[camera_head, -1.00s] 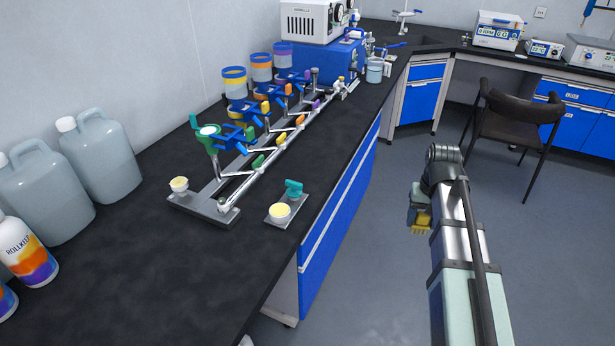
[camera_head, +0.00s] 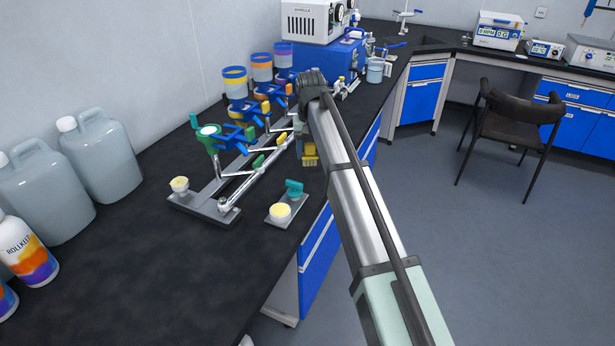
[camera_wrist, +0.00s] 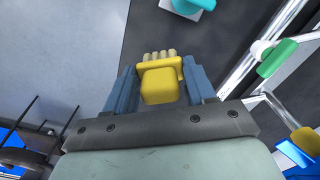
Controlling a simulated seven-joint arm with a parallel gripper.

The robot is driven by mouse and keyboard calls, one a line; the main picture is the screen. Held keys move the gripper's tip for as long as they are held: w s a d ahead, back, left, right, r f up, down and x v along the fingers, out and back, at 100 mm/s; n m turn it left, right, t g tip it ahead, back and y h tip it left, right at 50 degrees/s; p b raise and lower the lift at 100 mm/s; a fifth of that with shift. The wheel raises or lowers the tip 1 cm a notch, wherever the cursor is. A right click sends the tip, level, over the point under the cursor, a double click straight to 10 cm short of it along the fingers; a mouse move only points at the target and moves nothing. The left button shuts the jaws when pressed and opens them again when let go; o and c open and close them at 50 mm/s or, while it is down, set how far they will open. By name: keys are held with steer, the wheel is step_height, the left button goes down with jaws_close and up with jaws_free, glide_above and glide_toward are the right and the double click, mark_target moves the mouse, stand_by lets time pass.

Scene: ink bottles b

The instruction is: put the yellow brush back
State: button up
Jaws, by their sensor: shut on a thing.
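My gripper (camera_head: 307,148) hangs over the right edge of the bench, beside the long metal rack. In the wrist view my gripper (camera_wrist: 158,68) is shut on the yellow brush (camera_wrist: 161,84), a yellow block with several pale yellow knobs at its far end. In the head view the yellow brush (camera_head: 309,161) shows small below my arm. The metal rack (camera_head: 231,181) carries coloured clips and blue holders with ink bottles (camera_head: 235,84). My arm hides the rack's far part.
A small metal plate (camera_head: 275,224) with a teal piece (camera_head: 294,187) and a cream round pad (camera_head: 280,212) lies near the bench edge. Grey jugs (camera_head: 100,155) stand at left. The front of the black bench (camera_head: 150,270) is clear. A chair (camera_head: 515,118) stands at right.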

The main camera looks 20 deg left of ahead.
steer(key=w+a+r+m, duration=0.2)
steer(key=w+a, duration=0.1)
steer(key=w, duration=0.1)
steer(key=shift+d+f+m, duration=0.1)
steer(key=shift+f+m, duration=0.55)
steer(key=shift+f, duration=1.1)
steer(key=shift+f+m, duration=0.7)
steer(key=shift+f, duration=1)
steer(key=shift+d+f+m, duration=0.1)
steer(key=shift+f+m, duration=0.55)
steer(key=shift+f, duration=1.1)
steer(key=shift+f, duration=0.15)
steer(key=o, duration=0.9)
steer(key=shift+o, duration=0.2)
step_height(320, 180, up, 12)
